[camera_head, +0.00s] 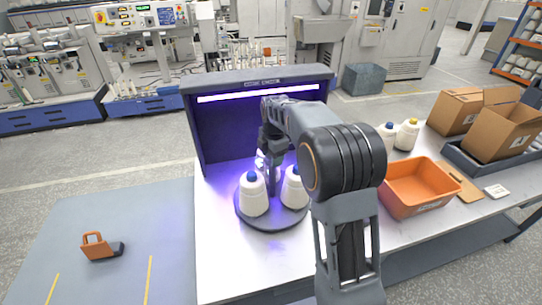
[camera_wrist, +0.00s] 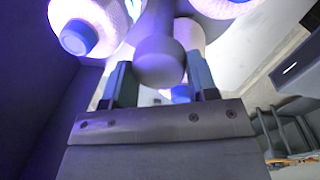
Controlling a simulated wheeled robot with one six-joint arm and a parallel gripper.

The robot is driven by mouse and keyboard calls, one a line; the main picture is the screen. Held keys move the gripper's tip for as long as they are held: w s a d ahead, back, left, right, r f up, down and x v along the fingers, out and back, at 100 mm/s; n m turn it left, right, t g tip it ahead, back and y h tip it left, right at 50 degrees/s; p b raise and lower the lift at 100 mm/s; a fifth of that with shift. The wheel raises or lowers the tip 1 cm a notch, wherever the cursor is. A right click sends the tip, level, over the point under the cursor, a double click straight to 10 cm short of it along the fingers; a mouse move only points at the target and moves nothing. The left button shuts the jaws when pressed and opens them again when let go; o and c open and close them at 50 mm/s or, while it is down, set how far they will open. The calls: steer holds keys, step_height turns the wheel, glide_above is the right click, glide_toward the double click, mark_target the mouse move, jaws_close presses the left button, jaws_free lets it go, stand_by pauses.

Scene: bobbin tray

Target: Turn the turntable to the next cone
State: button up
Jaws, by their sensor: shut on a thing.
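The turntable (camera_head: 272,221) is a dark round disc on the white bench, inside the lit booth. White cones with blue tips stand on it: one at front left (camera_head: 253,197), one at front right (camera_head: 294,190), and one behind, partly hidden. A grey post with a rounded knob (camera_wrist: 159,62) rises among the cones. My gripper (camera_wrist: 160,82) is shut on this knob, with one finger on each side. In the wrist view, a cone's blue tip (camera_wrist: 79,37) shows at upper left, and other cones show behind the knob. My arm hides part of the turntable's right side.
The dark booth (camera_head: 258,77) with a bright light strip surrounds the turntable at back and left. An orange bin (camera_head: 412,200), more cones (camera_head: 406,135) and cardboard boxes (camera_head: 503,125) stand to the right. The bench front left is clear.

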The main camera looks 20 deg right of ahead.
steer(key=shift+n, duration=0.4)
stand_by(0.5)
steer(key=o, duration=1.3)
steer(key=r, duration=0.9)
steer(key=s+r, duration=0.1)
steer(key=r, duration=0.4)
steer(key=shift+d, duration=0.2)
steer(key=shift+f, duration=0.1)
